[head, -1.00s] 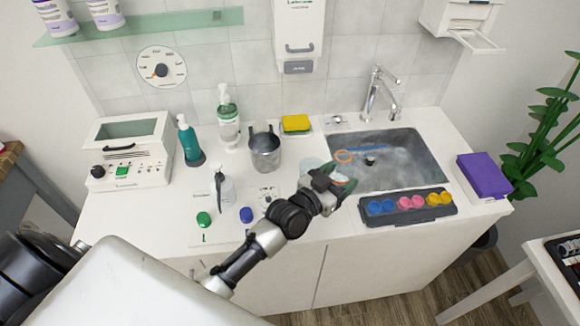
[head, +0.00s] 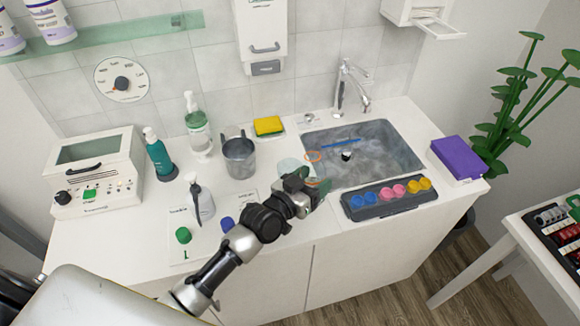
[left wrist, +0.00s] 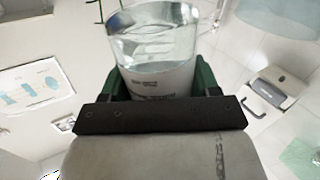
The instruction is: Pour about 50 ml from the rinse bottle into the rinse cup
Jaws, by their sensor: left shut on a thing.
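My left gripper (head: 312,190) is shut on a clear vessel with a pale printed label, which I take to be the rinse bottle (left wrist: 155,45). In the left wrist view it sits between the green finger pads, with clear liquid in it; the print is unreadable. In the head view the gripper mostly hides it. A pale see-through cup, likely the rinse cup (head: 287,167), stands on the counter just behind and left of the gripper. A similar pale see-through shape (left wrist: 275,14) is cut off at the top right of the wrist view. No pouring stream shows. My right gripper is out of view.
The sink (head: 375,158) lies right of the gripper, with a tray of coloured cups (head: 390,198) before it. A grey pitcher (head: 240,158), a yellow sponge (head: 268,125), a dark-nozzled bottle (head: 203,205) and a green cap (head: 183,235) are nearby.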

